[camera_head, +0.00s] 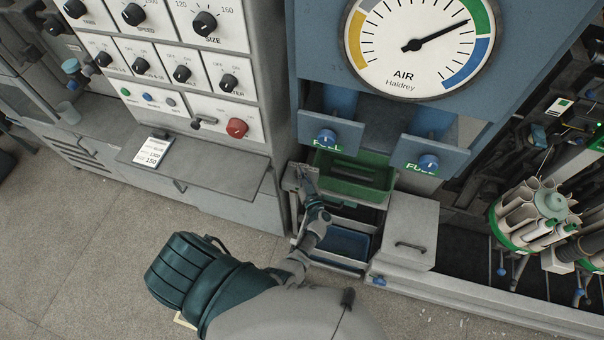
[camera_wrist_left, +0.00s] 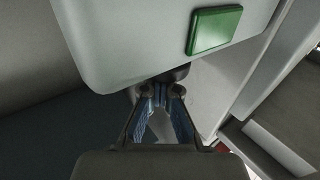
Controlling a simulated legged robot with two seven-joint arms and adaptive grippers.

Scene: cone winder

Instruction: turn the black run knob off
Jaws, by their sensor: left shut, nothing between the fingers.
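The grey control panel (camera_head: 225,152) at the upper left of the head view carries several black knobs, such as the SIZE knob (camera_head: 204,23) and a small black knob (camera_head: 197,123) beside a red knob (camera_head: 237,128). I cannot read a run label, so I cannot tell which is the run knob. My left gripper (camera_head: 303,176) is below and right of the panel, apart from its knobs, by the green bin. In the wrist view the left gripper (camera_wrist_left: 160,88) is shut and empty, its tips close under a pale block with a green patch (camera_wrist_left: 214,29). My right gripper is not in view.
A green bin (camera_head: 352,178) stands under blue cabinets with blue knobs and a large AIR dial (camera_head: 418,45). Bobbin racks (camera_head: 525,215) stand at the right.

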